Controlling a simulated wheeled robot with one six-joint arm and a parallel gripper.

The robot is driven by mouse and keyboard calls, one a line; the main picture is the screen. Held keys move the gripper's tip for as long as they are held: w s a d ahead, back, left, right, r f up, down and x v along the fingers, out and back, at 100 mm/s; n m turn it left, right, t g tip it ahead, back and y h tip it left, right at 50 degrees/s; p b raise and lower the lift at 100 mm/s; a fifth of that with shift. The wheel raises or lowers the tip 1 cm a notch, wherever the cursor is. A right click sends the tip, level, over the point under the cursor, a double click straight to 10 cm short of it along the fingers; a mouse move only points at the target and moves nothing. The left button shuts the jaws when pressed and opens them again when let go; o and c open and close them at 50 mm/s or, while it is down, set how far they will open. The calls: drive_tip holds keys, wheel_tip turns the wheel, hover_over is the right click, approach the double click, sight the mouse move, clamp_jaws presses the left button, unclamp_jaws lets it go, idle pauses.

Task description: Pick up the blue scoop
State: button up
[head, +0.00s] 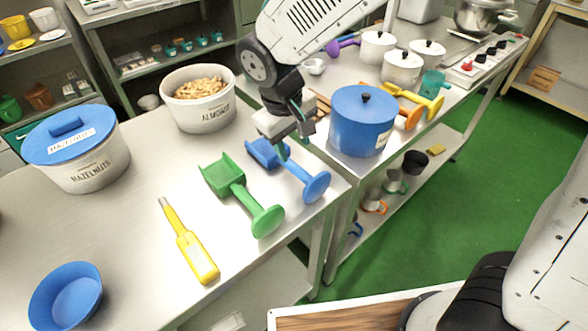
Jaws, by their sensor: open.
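The blue scoop (292,174) lies on the metal table near its right corner. Its scoop end points away to the upper left and its round-ended handle points to the lower right. My gripper (283,150) is open and points down over the scoop, at the joint of scoop end and handle. It hides part of the scoop there. I cannot tell whether the fingers touch the scoop or are just above it.
A green scoop (238,192) lies close on the left, then a yellow-handled tool (189,244). An almond tub (199,101) stands behind. A blue pot (362,122) stands close on the right. A lidded hazelnut tub (83,160) and blue bowl (67,298) are further left.

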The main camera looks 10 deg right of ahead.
sight(293, 165)
drive_tip(key=f, duration=0.8)
drive_tip(key=shift+w+d+f, duration=0.15)
drive_tip(key=shift+w+f, duration=0.05)
drive_tip(key=shift+w, duration=0.2)
clamp_jaws()
